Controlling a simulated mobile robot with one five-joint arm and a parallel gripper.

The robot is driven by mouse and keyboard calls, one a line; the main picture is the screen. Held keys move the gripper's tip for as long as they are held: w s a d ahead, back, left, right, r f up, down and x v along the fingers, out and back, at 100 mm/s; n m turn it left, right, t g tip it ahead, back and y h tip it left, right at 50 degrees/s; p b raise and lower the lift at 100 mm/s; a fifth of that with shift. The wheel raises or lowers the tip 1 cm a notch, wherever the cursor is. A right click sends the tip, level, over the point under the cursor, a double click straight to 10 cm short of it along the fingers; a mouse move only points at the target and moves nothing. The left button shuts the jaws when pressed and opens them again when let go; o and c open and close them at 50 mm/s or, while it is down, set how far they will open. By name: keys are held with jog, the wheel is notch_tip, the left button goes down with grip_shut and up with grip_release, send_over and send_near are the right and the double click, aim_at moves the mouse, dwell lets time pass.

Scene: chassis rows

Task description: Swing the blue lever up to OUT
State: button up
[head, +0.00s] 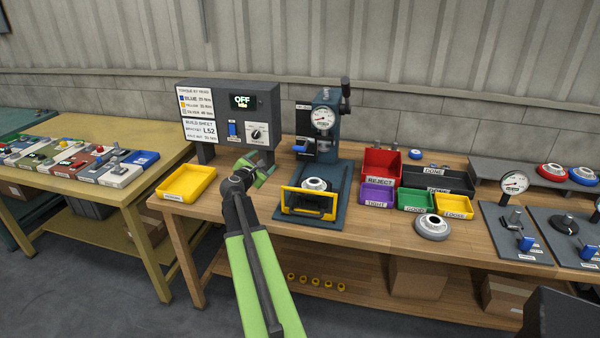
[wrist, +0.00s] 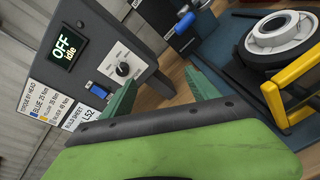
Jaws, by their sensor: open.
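Several blue levers show, and no OUT mark can be read. One blue lever (head: 300,147) is on the left side of the press (head: 322,145); it shows at the top of the wrist view (wrist: 185,22). A blue switch (head: 232,129) is on the control panel (head: 215,98), also in the wrist view (wrist: 97,90). Two more blue levers (head: 527,243) (head: 588,252) are on gauge stands at the right. My gripper (head: 257,169) is open and empty in front of the panel, left of the press; its fingers (wrist: 164,92) touch no lever.
A yellow guard frame (head: 308,203) stands before a ring part (head: 315,184) on the press base. A yellow tray (head: 186,183) is left of my gripper. Red, purple, green and yellow bins (head: 381,160) stand right of the press.

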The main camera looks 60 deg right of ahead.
aim_at(298, 148)
jog(key=s+d+f+n+t+h+b, duration=0.1)
jog(key=s+d+n+h+b, duration=0.1)
jog(key=s+d+n, duration=0.7)
jog(key=w+d, duration=0.1)
jog(key=d, duration=0.2)
jog(key=w+d+m, duration=0.1)
jog(key=w+d, duration=0.1)
jog(key=d, duration=0.1)
jog(key=w+d+m, duration=0.1)
jog(key=d, duration=0.2)
jog(key=shift+w+d, duration=0.1)
jog(key=shift+w, duration=0.2)
grip_shut()
